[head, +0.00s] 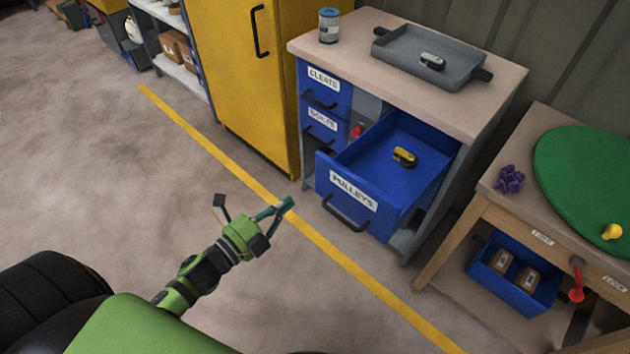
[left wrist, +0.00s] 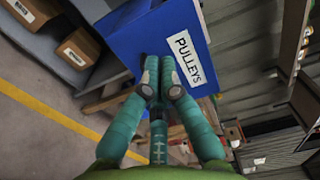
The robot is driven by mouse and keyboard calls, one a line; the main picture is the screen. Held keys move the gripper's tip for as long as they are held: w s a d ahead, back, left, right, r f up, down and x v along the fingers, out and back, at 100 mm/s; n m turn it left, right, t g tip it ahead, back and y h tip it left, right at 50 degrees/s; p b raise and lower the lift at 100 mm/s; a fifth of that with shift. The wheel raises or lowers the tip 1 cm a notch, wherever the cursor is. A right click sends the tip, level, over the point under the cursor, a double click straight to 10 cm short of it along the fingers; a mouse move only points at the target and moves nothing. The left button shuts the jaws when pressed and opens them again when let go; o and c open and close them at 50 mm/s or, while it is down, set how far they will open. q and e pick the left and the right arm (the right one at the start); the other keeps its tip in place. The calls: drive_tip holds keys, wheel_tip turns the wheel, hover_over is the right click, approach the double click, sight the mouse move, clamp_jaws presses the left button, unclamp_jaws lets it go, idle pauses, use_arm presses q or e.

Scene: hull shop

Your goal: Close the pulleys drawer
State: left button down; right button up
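The blue pulleys drawer (head: 330,165) stands pulled out of the workbench cabinet, its white PULLEYS label and dark bar handle (head: 345,213) on the front. A yellow and black pulley (head: 404,156) lies inside. My left gripper (head: 288,206) is in front of the drawer, left of the handle and apparently apart from it. Its teal fingers look closed together, with nothing seen between them. In the left wrist view the fingertips (left wrist: 159,72) overlap the edge of the drawer front (left wrist: 150,35); contact cannot be told there. My right gripper is not in view.
The bench top (head: 460,110) holds a grey tray (head: 400,50) and a blue can (head: 329,26). Closed drawers CLEATS (head: 325,88) and BOLTS (head: 320,125) sit left. A wooden table (head: 450,245) stands right, a yellow cabinet (head: 240,90) left. Floor before the drawer is clear.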

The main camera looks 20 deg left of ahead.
sight(322, 174)
use_arm(q)
drive_tip(key=x, duration=0.9)
drive_tip(key=shift+w+d+f, duration=0.1)
drive_tip(key=shift+w, duration=0.2)
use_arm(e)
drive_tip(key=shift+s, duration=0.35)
